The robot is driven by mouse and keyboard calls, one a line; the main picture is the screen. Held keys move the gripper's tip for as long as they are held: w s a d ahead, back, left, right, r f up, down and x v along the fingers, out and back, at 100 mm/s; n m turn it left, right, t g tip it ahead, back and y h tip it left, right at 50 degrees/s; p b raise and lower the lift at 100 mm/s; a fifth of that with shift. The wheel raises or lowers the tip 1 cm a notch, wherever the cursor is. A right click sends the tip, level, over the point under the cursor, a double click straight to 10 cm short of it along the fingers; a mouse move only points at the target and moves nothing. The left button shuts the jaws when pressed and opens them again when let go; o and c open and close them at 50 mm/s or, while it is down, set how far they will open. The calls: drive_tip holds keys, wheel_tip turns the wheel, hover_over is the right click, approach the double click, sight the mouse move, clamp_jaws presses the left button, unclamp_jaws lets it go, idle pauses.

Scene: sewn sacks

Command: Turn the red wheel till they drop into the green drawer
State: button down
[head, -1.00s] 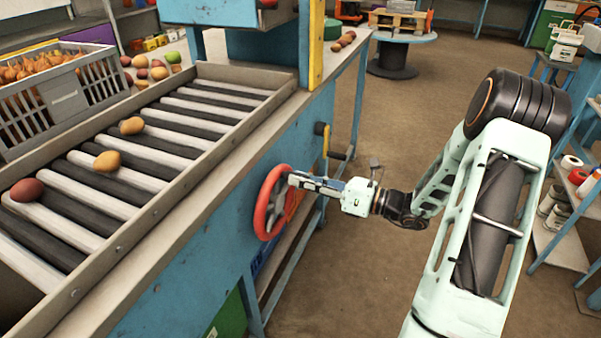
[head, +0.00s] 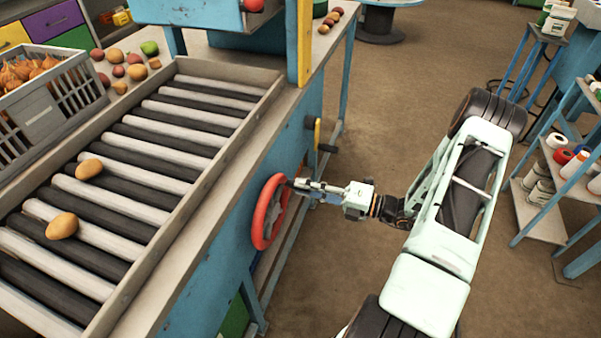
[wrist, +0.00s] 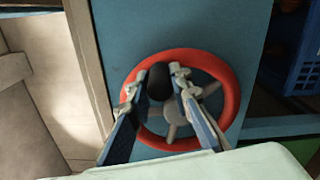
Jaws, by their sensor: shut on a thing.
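The red wheel (head: 259,225) is mounted on the side of the blue roller table; it also shows in the wrist view (wrist: 233,95), with grey spokes. My gripper (head: 291,184) is at the upper part of the wheel. In the wrist view its fingers (wrist: 154,81) are on either side of a black knob (wrist: 160,84) at the wheel's top, shut on it. Two yellow-brown potatoes lie on the rollers, one higher (head: 89,169) and one lower (head: 62,226). A green panel (head: 234,320) shows below the table, partly cut off; I cannot tell whether it is the drawer.
A grey crate (head: 50,112) of onions stands left of the rollers (head: 165,150). Loose produce (head: 125,65) lies behind it. A yellow-and-black lever (head: 318,135) sticks out beyond the wheel. A shelf (head: 540,220) with spools stands at right.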

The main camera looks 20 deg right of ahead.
wheel_tip(320, 180, down, 4)
drive_tip(key=m, duration=0.5)
drive_tip(key=m+b, duration=0.3)
drive_tip(key=m, duration=0.4)
approach(284, 212)
drive_tip(key=x, duration=0.4)
drive_tip(key=shift+w, duration=0.15)
drive_tip(key=shift+s+a+f+n, duration=0.3)
drive_tip(key=shift+s+a+f, duration=0.05)
drive_tip(key=shift+s+a, duration=0.1)
drive_tip(key=shift+s, duration=0.1)
drive_tip(key=c, duration=1.7)
unclamp_jaws()
drive_tip(key=shift+c, duration=0.2)
drive_tip(key=v, duration=1.2)
drive_tip(key=shift+r, duration=0.1)
